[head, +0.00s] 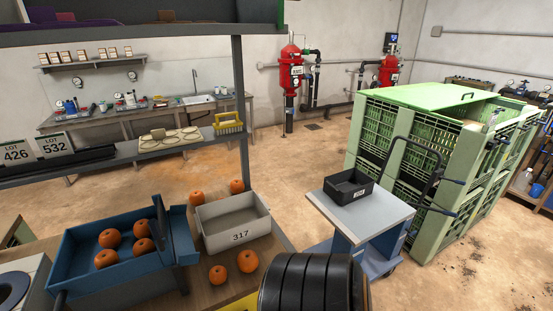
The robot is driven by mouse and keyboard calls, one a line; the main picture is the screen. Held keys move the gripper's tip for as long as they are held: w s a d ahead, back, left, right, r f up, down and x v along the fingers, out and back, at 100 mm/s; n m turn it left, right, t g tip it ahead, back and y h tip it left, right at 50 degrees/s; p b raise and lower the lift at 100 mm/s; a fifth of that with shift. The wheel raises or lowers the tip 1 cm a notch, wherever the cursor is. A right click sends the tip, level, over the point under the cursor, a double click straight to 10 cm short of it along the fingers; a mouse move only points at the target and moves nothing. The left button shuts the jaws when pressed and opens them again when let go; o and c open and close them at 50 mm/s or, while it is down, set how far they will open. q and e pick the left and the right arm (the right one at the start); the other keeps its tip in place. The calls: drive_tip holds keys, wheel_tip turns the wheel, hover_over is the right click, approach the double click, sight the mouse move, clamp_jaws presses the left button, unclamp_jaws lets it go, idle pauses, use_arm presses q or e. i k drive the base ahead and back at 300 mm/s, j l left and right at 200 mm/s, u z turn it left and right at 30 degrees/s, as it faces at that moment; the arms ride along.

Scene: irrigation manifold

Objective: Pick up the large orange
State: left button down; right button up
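Several oranges show at the lower left. Some lie in a blue tray (100,280), including a front orange (106,258) and one behind it (110,238). Two are on the wooden table before a grey bin: a right one (247,261) and a left one (217,274). Two more are behind, one (196,198) at the bin's back left and one (237,186) behind it. Their sizes look close, and I cannot tell which is the large orange. Neither of my grippers is in view.
The grey bin (240,237), marked 317, looks empty and stands right of the blue tray. A black ribbed object (312,285) fills the bottom middle. A cart (362,215) carries a black bin (348,189). Green crates (420,100) stand behind. A dark shelf post rises behind the table.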

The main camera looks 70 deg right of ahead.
sight(248, 260)
drive_tip(key=z, duration=2)
